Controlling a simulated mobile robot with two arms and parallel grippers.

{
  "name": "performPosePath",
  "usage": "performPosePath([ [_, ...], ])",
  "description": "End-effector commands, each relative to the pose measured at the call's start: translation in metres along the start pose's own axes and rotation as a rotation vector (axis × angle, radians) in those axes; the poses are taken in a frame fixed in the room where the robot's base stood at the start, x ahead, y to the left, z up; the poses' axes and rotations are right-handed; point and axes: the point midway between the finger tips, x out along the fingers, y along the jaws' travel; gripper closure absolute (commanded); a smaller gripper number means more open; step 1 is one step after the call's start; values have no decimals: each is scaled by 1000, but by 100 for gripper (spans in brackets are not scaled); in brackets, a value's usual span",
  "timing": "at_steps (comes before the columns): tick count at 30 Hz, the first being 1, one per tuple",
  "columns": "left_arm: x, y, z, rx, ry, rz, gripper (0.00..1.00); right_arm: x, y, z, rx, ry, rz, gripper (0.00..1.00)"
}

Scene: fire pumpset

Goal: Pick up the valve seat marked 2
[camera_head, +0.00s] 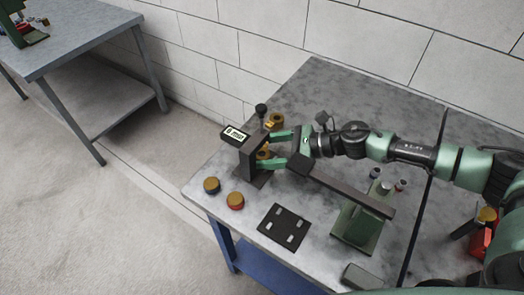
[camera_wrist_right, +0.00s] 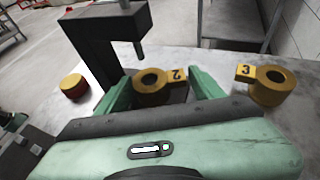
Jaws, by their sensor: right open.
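The valve seat marked 2 (camera_wrist_right: 151,82) is a brass ring with a dark hole and a yellow tag. In the right wrist view it sits between the open fingers of my right gripper (camera_wrist_right: 162,90), nearer the left finger; whether either finger touches it I cannot tell. In the head view my right gripper (camera_head: 277,148) reaches in from the right, and the seat (camera_head: 263,153) is partly hidden between its fingers and the dark stand. The valve seat marked 3 (camera_wrist_right: 271,86) stands outside the fingers to the right. My left gripper is not in view.
A dark gauge stand (camera_head: 252,157) with a lit display (camera_head: 235,134) rises close to the fingers. Two brown-topped caps, one blue (camera_head: 211,185) and one red (camera_head: 235,200), a black plate (camera_head: 284,228) and a green fixture (camera_head: 359,224) are on the grey table.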

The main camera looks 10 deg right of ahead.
Motion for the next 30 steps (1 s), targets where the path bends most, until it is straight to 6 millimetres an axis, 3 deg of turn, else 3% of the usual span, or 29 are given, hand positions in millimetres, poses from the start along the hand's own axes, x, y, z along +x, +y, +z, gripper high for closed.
performPosePath([
  [7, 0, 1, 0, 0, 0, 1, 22, 2, 0, 0, -1, 0, -1, 33],
  [15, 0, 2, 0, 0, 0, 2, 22, 2, 0, 1, -1, -2, -1, 100],
  [23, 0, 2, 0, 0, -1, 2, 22, 1, -1, 1, -1, -1, -1, 100],
  [30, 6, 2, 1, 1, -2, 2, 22, -21, -2, 8, -3, 0, -4, 100],
])
